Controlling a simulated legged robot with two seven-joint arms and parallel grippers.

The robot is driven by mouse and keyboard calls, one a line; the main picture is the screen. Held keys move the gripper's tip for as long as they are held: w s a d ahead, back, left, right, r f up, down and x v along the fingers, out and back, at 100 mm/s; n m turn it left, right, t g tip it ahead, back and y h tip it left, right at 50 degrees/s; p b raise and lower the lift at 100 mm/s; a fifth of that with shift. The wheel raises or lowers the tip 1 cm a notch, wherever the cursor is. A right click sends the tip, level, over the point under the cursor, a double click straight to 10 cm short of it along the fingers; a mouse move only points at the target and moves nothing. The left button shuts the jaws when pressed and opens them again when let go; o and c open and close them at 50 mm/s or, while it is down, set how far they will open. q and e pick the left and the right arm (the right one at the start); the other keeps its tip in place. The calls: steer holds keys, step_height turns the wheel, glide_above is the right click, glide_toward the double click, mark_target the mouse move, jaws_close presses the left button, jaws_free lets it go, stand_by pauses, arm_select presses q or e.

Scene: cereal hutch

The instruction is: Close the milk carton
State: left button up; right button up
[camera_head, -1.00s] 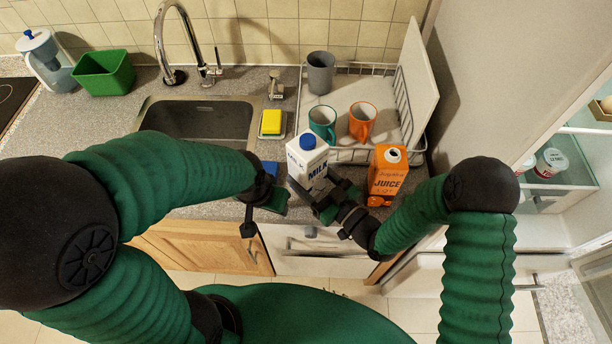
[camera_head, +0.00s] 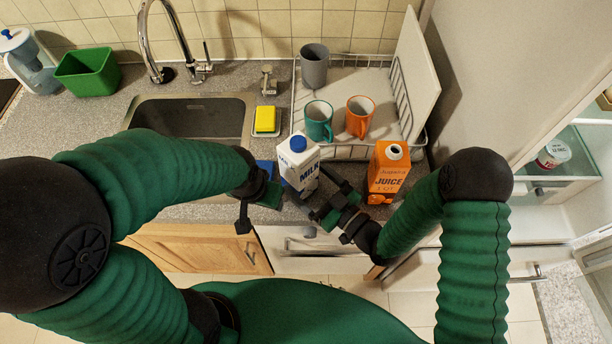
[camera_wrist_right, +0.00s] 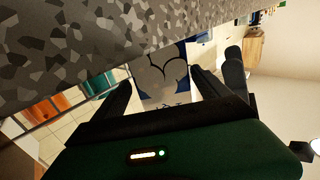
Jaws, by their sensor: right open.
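The white and blue milk carton (camera_head: 298,168) stands upright on the counter in front of the dish rack. Its blue cap (camera_head: 298,143) sits on the sloped top; I cannot tell whether it is tight. My right gripper (camera_head: 320,192) is low at the carton's right side, open, with its fingers spread. In the right wrist view the carton (camera_wrist_right: 165,85) shows between the two open fingers (camera_wrist_right: 160,95), with no clear contact. My left gripper (camera_head: 258,203) is just left of the carton, apart from its cap; its jaw opening is unclear.
The orange juice carton (camera_head: 387,175) stands close right of my right gripper. Behind are a teal mug (camera_head: 319,122), an orange mug (camera_head: 359,117) and a grey cup (camera_head: 314,66) on the rack. A yellow sponge (camera_head: 265,119) and the sink (camera_head: 190,117) lie left.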

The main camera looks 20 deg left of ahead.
arm_select(q)
steer(key=shift+s+a+f+b, duration=0.15)
steer(key=shift+a+f+b, duration=0.3)
steer(key=shift+f, duration=0.2)
arm_select(e)
steer(key=v, duration=0.5)
steer(key=shift+s+d+f, duration=0.2)
steer(key=shift+s, duration=0.1)
arm_select(q)
steer(key=shift+d+f+b, duration=0.2)
steer(key=shift+d+b, duration=0.15)
steer(key=shift+d, duration=0.2)
arm_select(e)
steer(key=v, duration=0.5)
steer(key=shift+w+d+r, duration=0.1)
steer(key=shift+w+r, duration=0.05)
steer(key=shift+w, duration=0.15)
arm_select(q)
steer(key=shift+d, duration=0.1)
arm_select(e)
steer(key=shift+s+d, duration=0.25)
steer(key=shift+d, duration=0.05)
arm_select(q)
steer(key=shift+a, duration=0.45)
arm_select(e)
steer(key=shift+a, duration=0.45)
arm_select(q)
steer(key=shift+d, duration=0.1)
arm_select(e)
steer(key=shift+d, duration=0.15)
